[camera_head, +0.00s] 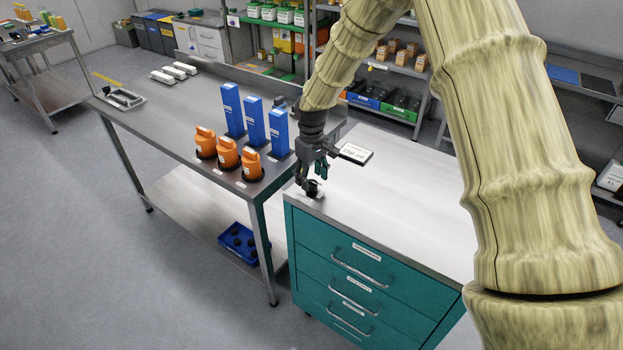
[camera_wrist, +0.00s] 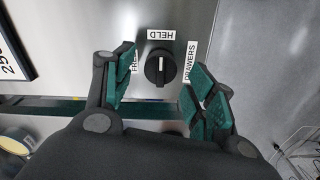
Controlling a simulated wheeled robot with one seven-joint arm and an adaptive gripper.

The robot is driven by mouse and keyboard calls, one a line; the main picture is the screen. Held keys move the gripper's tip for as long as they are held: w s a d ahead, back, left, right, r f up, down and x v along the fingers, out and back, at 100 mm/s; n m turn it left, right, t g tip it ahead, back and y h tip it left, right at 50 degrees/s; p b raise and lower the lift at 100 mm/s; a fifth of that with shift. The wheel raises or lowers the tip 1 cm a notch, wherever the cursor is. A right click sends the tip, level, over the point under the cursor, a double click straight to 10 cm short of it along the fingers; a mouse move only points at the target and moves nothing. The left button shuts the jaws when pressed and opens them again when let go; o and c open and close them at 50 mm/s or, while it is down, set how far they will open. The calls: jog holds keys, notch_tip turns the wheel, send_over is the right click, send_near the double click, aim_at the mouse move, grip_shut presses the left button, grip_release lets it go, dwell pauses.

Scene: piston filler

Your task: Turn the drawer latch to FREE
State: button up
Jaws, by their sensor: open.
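The drawer latch is a round black knob (camera_wrist: 160,67) on the cabinet's metal top. Its white mark lies along the up-down line of the wrist view, in line with the HELD label (camera_wrist: 160,34) above it. The FREE label (camera_wrist: 134,63) is to its left, partly hidden by a finger. A DRAWERS label (camera_wrist: 191,61) is to its right. My gripper (camera_wrist: 160,88) is open, with its green-padded fingers on either side of the knob and visible gaps to it. In the head view my gripper (camera_head: 314,172) points down over the knob (camera_head: 311,188) at the cabinet's corner.
The teal drawer cabinet (camera_head: 345,262) has its drawers closed. Orange containers (camera_head: 228,154) and blue upright boxes (camera_head: 254,123) stand on the bench to the left. The cabinet top (camera_head: 400,190) is otherwise mostly clear.

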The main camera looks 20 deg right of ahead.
jog(key=shift+w+f, duration=0.2)
jog(key=shift+f, duration=0.3)
jog(key=shift+s+d+f, duration=0.1)
jog(key=shift+f, duration=0.1)
jog(key=shift+s, duration=0.55)
jog(key=shift+w+f, duration=0.4)
jog(key=shift+f, duration=0.05)
jog(key=shift+s+r, duration=0.25)
jog(key=c, duration=0.8)
jog(key=shift+c, duration=1.2)
